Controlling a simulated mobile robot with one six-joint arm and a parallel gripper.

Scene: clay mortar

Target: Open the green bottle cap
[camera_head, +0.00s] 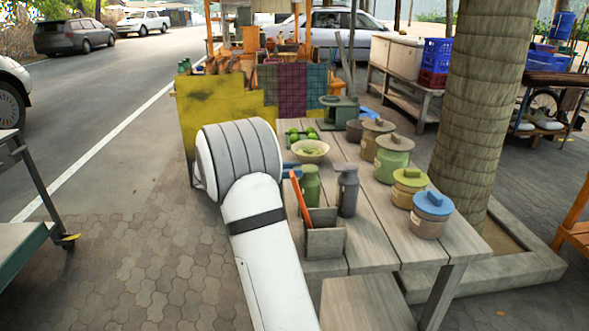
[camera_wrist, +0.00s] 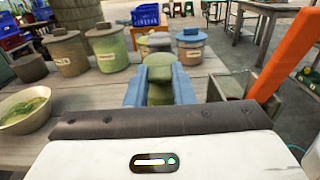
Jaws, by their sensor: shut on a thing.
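The green bottle (camera_head: 310,188) stands upright on the near part of the wooden table, with its green cap (camera_head: 310,169) on top. In the wrist view the green cap (camera_wrist: 160,61) shows between the two blue fingers of my gripper (camera_wrist: 159,82). My gripper is shut on the cap, one finger on each side. In the head view my white arm comes in from the left of the bottle, and the blue fingers (camera_head: 291,170) show at cap height. The bottle's lower part is hidden in the wrist view.
A dark grey bottle (camera_head: 348,190) stands just right of the green one. A grey box (camera_head: 325,238) with an orange-handled tool (camera_head: 301,203) stands in front. A bowl (camera_head: 310,151) sits behind. Several lidded clay jars (camera_head: 392,158) line the table's right side.

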